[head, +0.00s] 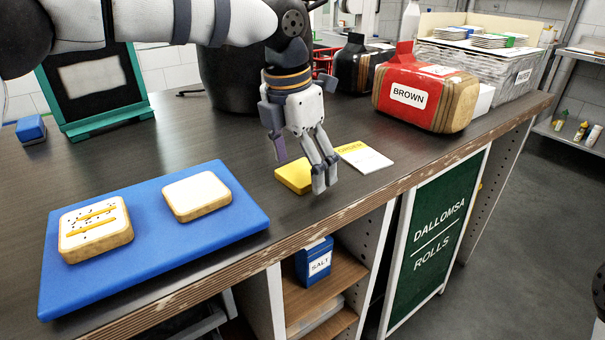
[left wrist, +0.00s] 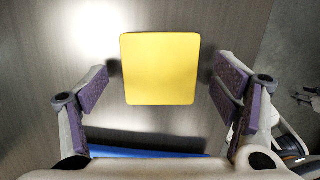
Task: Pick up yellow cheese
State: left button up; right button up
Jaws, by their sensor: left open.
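The yellow cheese (head: 293,177) is a flat, square slab lying on the dark wooden counter, right of the blue board. My left gripper (head: 300,178) hangs over it, pointing down, with its fingers hiding part of the slab. In the left wrist view the cheese (left wrist: 160,69) lies ahead of and between the spread fingers of my left gripper (left wrist: 160,98). The fingers are open and empty, with a gap on both sides of the cheese.
A blue board (head: 148,235) holds a topped bread slice (head: 96,228) and a plain slice (head: 197,196). An order pad (head: 365,158) lies right of the cheese. A red BROWN bread bag (head: 425,92) stands farther right. A black pot (head: 226,88) stands behind. The counter's front edge is close.

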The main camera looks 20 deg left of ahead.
pick_arm(q)
jog(key=shift+r, duration=0.1)
jog(key=c, duration=1.2)
jog(key=shift+c, duration=0.2)
